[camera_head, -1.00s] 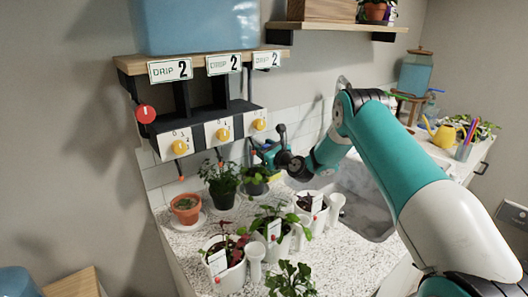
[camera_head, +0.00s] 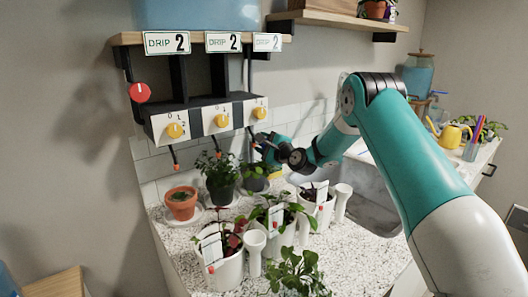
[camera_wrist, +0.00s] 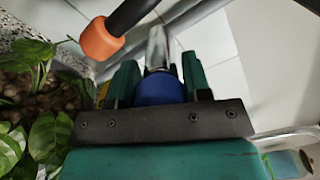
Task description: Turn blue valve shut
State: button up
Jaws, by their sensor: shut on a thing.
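The blue valve (camera_wrist: 160,88) shows in the wrist view as a round blue knob between the two green fingers of my gripper (camera_wrist: 160,68). The fingers are shut on it from both sides. Its lower part is hidden behind the dark bracket of my gripper, and which way its handle points cannot be told. In the head view my gripper (camera_head: 262,146) is below and right of the yellow-knobbed panel, near the back wall. I cannot make out the blue valve there.
A black tube with an orange tip (camera_wrist: 100,38) hangs close to my left finger, with leaves (camera_wrist: 40,140) nearby. Potted plants (camera_head: 222,180) crowd the counter (camera_head: 345,255) below my arm. The panel (camera_head: 195,126) carries three yellow knobs. A sink (camera_head: 365,205) lies right.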

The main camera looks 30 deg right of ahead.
jog(key=n+b, duration=0.4)
jog(key=n, duration=0.1)
jog(key=shift+f, duration=0.3)
jog(key=shift+b, duration=0.35)
jog(key=o, duration=0.9)
jog(key=shift+r, duration=0.15)
jog(key=shift+s, duration=0.1)
jog(key=s+b, duration=0.1)
jog(key=s, duration=0.2)
jog(key=s+d+b, duration=0.1)
jog(key=s, duration=0.3)
jog(key=shift+s+d, duration=0.15)
jog(key=shift+d, duration=0.05)
